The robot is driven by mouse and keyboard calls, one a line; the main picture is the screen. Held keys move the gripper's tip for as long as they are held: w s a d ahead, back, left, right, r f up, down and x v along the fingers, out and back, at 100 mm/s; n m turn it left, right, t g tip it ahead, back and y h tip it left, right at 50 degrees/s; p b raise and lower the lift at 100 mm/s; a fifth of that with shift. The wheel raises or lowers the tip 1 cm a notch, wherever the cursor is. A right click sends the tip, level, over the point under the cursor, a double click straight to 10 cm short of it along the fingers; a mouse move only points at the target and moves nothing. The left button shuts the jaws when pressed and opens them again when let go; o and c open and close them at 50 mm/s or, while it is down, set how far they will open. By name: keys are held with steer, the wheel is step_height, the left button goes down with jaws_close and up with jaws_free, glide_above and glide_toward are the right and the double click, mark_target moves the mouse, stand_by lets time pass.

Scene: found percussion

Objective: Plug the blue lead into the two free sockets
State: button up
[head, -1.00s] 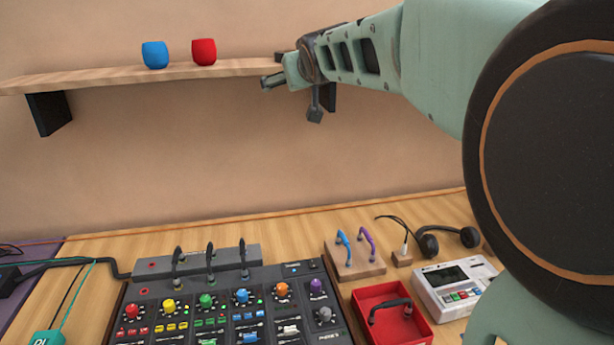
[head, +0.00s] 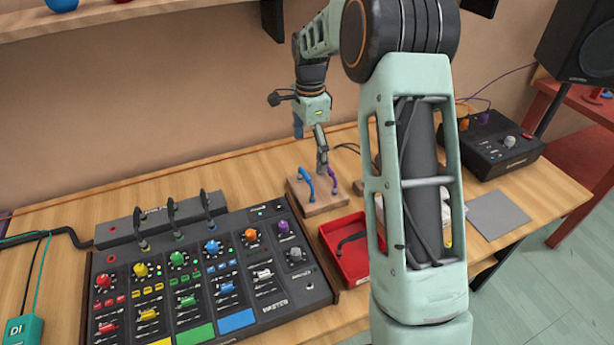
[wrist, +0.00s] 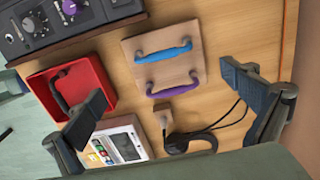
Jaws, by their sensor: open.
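The blue lead (head: 306,182) is a short arched cable standing on a wooden block (head: 311,209), to the left of a similar purple lead (head: 334,180). In the wrist view the blue lead (wrist: 163,53) lies between the open fingers' span, towards the top of the picture. My gripper (head: 322,160) is above the back of the block, open and empty, apart from both leads. Two small red rings, possibly sockets, show left of the black leads: one on the grey strip (head: 112,230), one on the mixer panel (head: 111,259). Their openings are too small to make out.
Several black leads (head: 172,215) arch from the strip to the mixer (head: 225,285). A red tray (head: 335,235) with a black lead stands in front of the block. Headphones (wrist: 190,140) and a white device (wrist: 120,145) are close by. A shelf is above the table.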

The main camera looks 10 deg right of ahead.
mark_target(306, 174)
step_height(306, 174, down, 4)
steer(key=shift+f, duration=0.1)
steer(key=f, duration=0.5)
steer(key=shift+w+a+p, duration=0.25)
steer(key=shift+a+p, duration=0.15)
steer(key=shift+c, duration=0.2)
steer(key=shift+r, duration=0.1)
steer(key=c, duration=1.2)
